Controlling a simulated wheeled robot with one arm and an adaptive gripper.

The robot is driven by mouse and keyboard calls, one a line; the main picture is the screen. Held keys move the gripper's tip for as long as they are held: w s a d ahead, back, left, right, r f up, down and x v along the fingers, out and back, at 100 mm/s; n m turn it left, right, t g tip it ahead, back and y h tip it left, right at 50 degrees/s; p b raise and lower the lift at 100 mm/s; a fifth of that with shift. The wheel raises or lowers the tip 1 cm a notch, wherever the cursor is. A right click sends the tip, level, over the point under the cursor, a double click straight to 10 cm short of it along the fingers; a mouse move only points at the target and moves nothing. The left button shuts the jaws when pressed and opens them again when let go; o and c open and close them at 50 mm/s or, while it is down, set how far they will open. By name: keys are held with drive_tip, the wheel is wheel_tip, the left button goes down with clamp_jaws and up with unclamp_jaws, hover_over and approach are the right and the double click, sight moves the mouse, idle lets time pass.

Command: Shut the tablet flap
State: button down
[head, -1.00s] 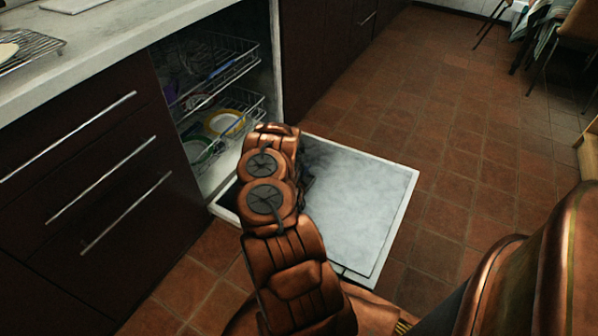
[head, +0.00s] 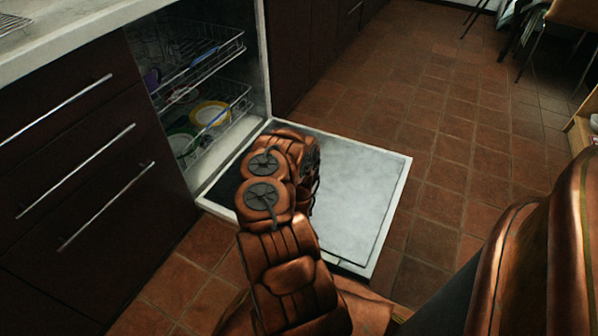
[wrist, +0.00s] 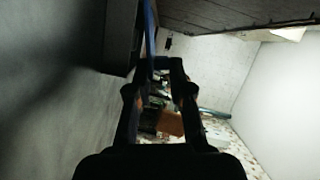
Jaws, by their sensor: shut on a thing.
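The open dishwasher door (head: 372,206) lies folded down, its pale inner face up. I cannot make out the tablet flap on it; my arm covers the door's left and middle part. My gripper is behind my arm in the head view. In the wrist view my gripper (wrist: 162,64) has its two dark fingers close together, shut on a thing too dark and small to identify. A thin blue strip (wrist: 150,30) runs down close to the left fingertip. A grey surface (wrist: 50,100) fills the left side there.
The dishwasher's upper rack (head: 205,62) and lower rack (head: 222,125), holding several dishes, stand inside it. Dark drawers (head: 75,180) are at left under a pale counter (head: 60,45). Tiled floor (head: 450,130) is clear beyond the door. A chair stands at the far right.

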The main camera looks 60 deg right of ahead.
drive_tip(key=shift+r, duration=0.1)
drive_tip(key=c, duration=1.1)
unclamp_jaws()
